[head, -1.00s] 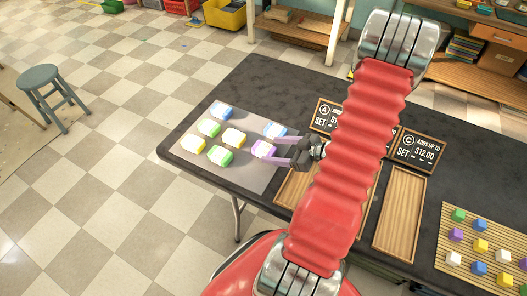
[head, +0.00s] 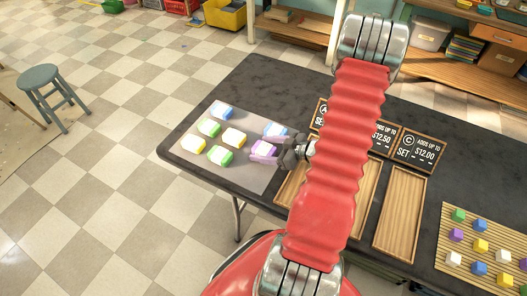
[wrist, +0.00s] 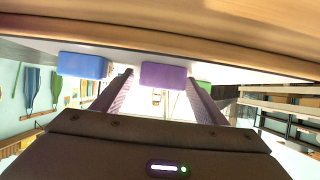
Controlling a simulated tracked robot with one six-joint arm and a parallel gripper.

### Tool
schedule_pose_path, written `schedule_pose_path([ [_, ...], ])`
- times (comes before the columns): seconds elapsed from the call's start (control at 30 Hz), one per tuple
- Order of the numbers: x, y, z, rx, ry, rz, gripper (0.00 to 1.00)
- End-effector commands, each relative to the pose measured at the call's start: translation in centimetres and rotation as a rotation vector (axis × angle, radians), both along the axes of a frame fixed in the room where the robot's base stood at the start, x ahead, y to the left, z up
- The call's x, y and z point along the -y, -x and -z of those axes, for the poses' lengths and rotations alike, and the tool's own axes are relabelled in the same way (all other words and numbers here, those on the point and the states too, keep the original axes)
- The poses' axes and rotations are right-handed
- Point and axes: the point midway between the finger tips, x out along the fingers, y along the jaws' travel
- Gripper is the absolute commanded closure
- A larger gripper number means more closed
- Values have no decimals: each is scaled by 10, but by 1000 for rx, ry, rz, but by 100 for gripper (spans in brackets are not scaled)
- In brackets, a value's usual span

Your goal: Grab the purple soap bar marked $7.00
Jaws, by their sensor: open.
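The purple soap bar (wrist: 163,76) lies between the two purple fingers of my gripper (wrist: 158,82) in the wrist view, with a visible gap to the fingers. No price on it is readable. In the head view my gripper (head: 262,153) reaches in from the right over the light grey mat (head: 250,184), fingers pointing left. It covers most of the purple bar at the mat's right edge. My gripper is open. A blue bar (head: 274,129) lies just behind it on the mat; it also shows left of the fingers in the wrist view (wrist: 83,66).
Several other soap bars, blue, green and yellow, lie on the mat, such as a yellow one (head: 234,138) and a green one (head: 219,155). Wooden trays (head: 399,216) with black price signs (head: 417,150) stand to the right. A slatted mat (head: 450,268) holds coloured cubes.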

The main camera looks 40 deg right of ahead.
Motion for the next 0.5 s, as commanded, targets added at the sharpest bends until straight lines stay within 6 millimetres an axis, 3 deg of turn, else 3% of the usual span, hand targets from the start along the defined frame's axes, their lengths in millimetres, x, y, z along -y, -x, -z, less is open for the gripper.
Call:
schedule_pose_path([
  [0.37,0,0,0,0,0,0,34],
  [0.5,0,0,0,0,0,0,42],
])
